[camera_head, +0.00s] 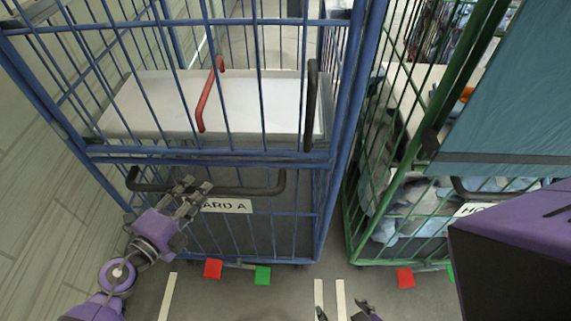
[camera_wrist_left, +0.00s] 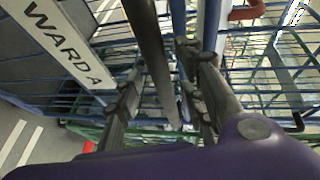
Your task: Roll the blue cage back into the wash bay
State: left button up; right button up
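The blue cage (camera_head: 335,150) stands upright at the centre left of the head view. It has a dark handle bar (camera_head: 250,190) across its front and a "WARD A" label (camera_head: 228,206) just below. My left gripper (camera_head: 196,187) is at this bar, its fingers apart. In the left wrist view the dark bar (camera_wrist_left: 153,50) runs between the two open fingers (camera_wrist_left: 168,85); whether either touches it is unclear. My right gripper (camera_head: 344,311) is at the bottom edge of the head view, partly cut off, its fingertips apart and empty. No wash bay can be made out.
A red pedal (camera_head: 213,268) and green pedal (camera_head: 262,275) sit at the blue cage's foot. A green cage (camera_head: 353,225) full of bags stands close on the right. A tiled wall (camera_head: 45,180) is on the left. White lines (camera_head: 319,298) mark the floor in front.

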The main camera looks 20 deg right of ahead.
pick_arm(q)
jog(key=shift+x, duration=1.35)
grip_shut()
